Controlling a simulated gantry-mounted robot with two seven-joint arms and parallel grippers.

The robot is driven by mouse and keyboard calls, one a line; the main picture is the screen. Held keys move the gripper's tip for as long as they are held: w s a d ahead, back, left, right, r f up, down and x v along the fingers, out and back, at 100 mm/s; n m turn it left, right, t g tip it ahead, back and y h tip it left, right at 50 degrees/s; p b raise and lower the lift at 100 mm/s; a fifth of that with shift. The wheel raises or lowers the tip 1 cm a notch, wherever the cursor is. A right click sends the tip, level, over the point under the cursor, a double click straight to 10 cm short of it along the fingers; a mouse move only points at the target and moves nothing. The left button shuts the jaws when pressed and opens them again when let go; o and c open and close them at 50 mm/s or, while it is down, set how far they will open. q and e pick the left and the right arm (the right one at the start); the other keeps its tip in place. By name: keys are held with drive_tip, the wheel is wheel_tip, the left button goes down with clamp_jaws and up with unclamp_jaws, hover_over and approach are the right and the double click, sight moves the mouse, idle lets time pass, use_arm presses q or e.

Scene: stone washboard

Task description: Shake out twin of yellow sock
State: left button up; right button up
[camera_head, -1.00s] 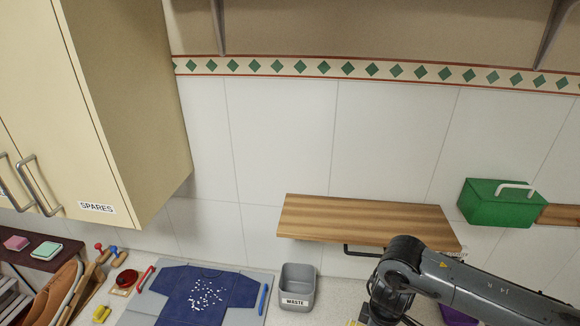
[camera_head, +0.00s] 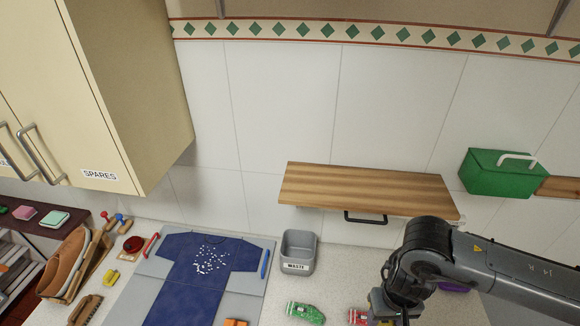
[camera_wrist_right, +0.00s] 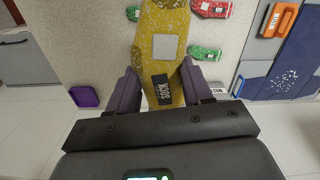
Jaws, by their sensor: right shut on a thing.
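A yellow speckled sock (camera_wrist_right: 165,22) with a pale square patch and a dark lettered label is between the fingers of my right gripper (camera_wrist_right: 158,75) in the right wrist view. The gripper is shut on it. Two green socks (camera_wrist_right: 205,53) and a red sock (camera_wrist_right: 209,9) lie on the counter beyond it. In the head view, a green sock (camera_head: 305,312) and a red sock (camera_head: 357,315) show at the bottom edge, left of my right wrist. The right fingers and the yellow sock are hidden there. My left gripper is not in view.
A dark blue shirt with white specks (camera_head: 205,285) lies on a grey board (camera_head: 245,306). A grey WASTE bin (camera_head: 298,266) stands beside it. A wooden shelf (camera_head: 365,188) and a green box (camera_head: 497,177) are on the wall above my right arm. A purple tray (camera_wrist_right: 84,97) is at left in the wrist view.

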drive_tip(key=shift+r, duration=0.7)
wheel_tip(320, 180, down, 9)
idle(0.6)
idle(1.0)
wheel_tip(320, 180, up, 15)
wheel_tip(320, 180, down, 15)
idle(1.5)
idle(0.4)
